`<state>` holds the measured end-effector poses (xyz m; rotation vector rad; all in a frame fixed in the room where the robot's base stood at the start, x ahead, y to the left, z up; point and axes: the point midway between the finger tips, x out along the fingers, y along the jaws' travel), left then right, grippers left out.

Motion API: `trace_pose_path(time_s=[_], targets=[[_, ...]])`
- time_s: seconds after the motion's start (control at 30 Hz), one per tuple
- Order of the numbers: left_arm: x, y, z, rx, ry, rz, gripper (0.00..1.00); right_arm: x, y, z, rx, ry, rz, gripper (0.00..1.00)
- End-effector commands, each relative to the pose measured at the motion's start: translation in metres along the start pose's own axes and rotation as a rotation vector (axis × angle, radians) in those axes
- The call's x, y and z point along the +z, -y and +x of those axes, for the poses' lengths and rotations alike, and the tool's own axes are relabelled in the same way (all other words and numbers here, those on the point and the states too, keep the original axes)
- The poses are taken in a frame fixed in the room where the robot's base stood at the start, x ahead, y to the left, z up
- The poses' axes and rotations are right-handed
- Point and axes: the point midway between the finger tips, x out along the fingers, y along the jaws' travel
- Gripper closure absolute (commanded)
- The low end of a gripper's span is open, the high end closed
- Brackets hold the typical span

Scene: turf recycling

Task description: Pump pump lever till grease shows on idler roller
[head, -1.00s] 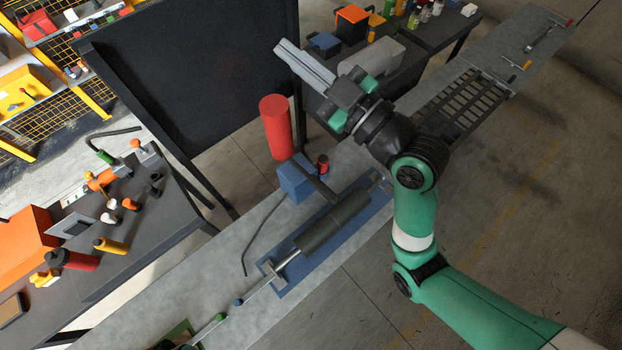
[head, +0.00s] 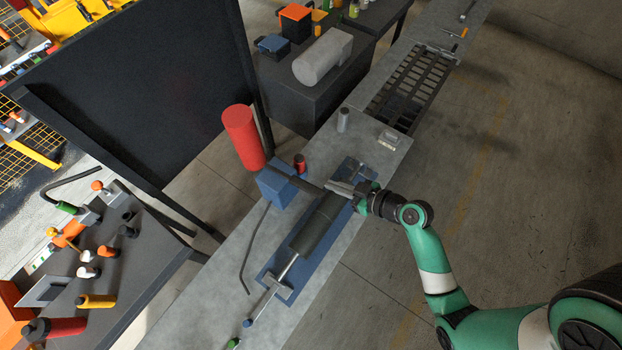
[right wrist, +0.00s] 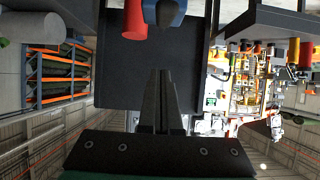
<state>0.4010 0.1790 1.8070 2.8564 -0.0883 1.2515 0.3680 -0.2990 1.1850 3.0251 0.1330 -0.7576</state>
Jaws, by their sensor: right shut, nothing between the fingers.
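The pump is a blue box (head: 272,188) on the grey bench, with a red cylinder (head: 243,138) standing by it. Its dark pump lever (head: 308,187) sticks out to the right. My right gripper (head: 334,188) is shut and empty, its tips close to the lever's free end; I cannot tell whether they touch. In the right wrist view the shut fingers (right wrist: 159,90) point toward the blue pump (right wrist: 178,8) and the lever's dark end (right wrist: 164,14). The dark grey idler roller (head: 312,232) lies in a blue frame, partly below the gripper. No grease is discernible on it. My left gripper is not in view.
A thin dark hose (head: 252,247) runs along the bench from the pump. A small red can (head: 300,163) and a grey cylinder (head: 343,120) stand beyond the lever. A black panel (head: 140,85) rises at left. Open floor lies right of the bench.

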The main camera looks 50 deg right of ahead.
Motion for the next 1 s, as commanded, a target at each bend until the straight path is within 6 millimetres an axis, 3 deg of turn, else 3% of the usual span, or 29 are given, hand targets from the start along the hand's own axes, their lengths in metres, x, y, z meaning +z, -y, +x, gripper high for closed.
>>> trace_pose_path(time_s=[0.17, 0.37, 0.6, 0.8, 1.0], targets=[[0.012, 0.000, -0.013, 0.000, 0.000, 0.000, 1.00, 0.004, 0.000, 0.016, -0.002, -0.002, -0.005, 1.00], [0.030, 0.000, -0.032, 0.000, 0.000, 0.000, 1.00, 0.004, 0.001, 0.055, -0.005, -0.003, -0.005, 1.00], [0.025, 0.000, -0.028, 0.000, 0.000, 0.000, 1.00, -0.001, 0.001, 0.104, -0.004, 0.000, -0.003, 1.00], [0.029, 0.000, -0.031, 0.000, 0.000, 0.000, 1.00, 0.032, 0.000, 0.108, -0.001, 0.002, 0.001, 1.00], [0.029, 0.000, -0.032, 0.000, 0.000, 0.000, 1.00, 0.039, 0.000, 0.110, 0.000, 0.000, -0.001, 1.00]])
